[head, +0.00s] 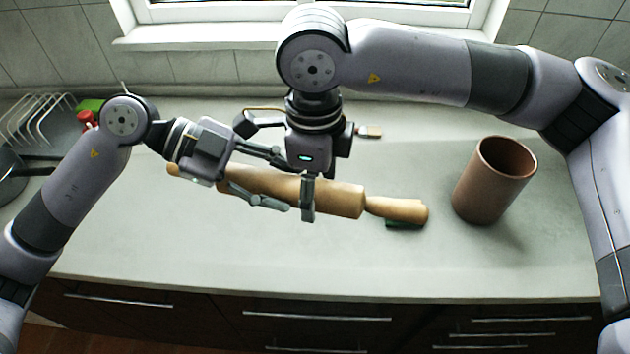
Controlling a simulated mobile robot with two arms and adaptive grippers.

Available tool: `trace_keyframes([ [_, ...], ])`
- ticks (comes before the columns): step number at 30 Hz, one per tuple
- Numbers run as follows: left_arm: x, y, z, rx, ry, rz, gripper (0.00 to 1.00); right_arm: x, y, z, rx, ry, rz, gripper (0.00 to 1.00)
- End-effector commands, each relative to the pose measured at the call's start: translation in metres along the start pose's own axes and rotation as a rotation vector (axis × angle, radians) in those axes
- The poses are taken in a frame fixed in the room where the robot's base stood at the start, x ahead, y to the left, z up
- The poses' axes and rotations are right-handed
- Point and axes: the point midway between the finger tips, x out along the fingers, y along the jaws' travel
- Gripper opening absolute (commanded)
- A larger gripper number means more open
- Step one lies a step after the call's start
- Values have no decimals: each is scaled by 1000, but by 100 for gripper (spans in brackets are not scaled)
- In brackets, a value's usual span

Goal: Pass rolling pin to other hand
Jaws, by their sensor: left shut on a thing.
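The wooden rolling pin (340,197) lies slanted across the middle of the head view, with one handle (400,209) toward the right. My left gripper (280,183) comes in from the left and is shut on the pin's body, with one finger along its upper side and one along its lower side. My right gripper (308,198) points down over the pin just right of the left fingers. One of its fingers shows in front of the pin; the other is hidden, so I cannot tell whether it is closed on the pin.
A brown cylindrical pot (493,180) stands at the right. A small brush-like item (370,131) lies behind the pin. A dark green object (405,225) shows below the right handle. A wire rack (38,118) is at the far left. The front of the counter (300,262) is clear.

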Motion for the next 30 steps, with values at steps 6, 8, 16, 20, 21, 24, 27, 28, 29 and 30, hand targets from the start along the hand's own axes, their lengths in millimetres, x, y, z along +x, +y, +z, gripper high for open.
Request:
trace_keyframes([
  [6, 0, -1, -1, 1, 2, -2, 0, 0, 0, 0, 0, 0, 0, 44],
  [8, 0, 0, -1, 1, 2, -2, 0, 0, 0, 0, 0, 0, -1, 40],
  [16, 0, 0, -2, 1, 3, 2, 0, 0, -1, 0, 2, 1, -3, 22],
  [20, 0, 1, -2, 1, 4, 4, 0, 0, -2, -1, 3, 2, -4, 14],
  [21, 0, 1, -2, 1, 4, 4, 0, 0, -2, -1, 3, 2, -5, 11],
  [24, 0, 2, -2, 1, 5, 6, 0, 0, -2, -1, 4, 2, -6, 4],
  [27, 0, 2, -2, 2, 5, 7, 0, 0, -3, -1, 5, 3, -7, 0],
  [28, 0, 2, -2, 2, 5, 7, 43, -1, -3, -1, 6, 1, -8, 0],
  [29, 0, 2, -2, 2, 5, 7, 45, -1, -3, -1, 6, 2, -7, 0],
  [30, 0, 2, -2, 2, 4, 8, 48, -1, -3, -1, 6, 2, -7, 0],
])
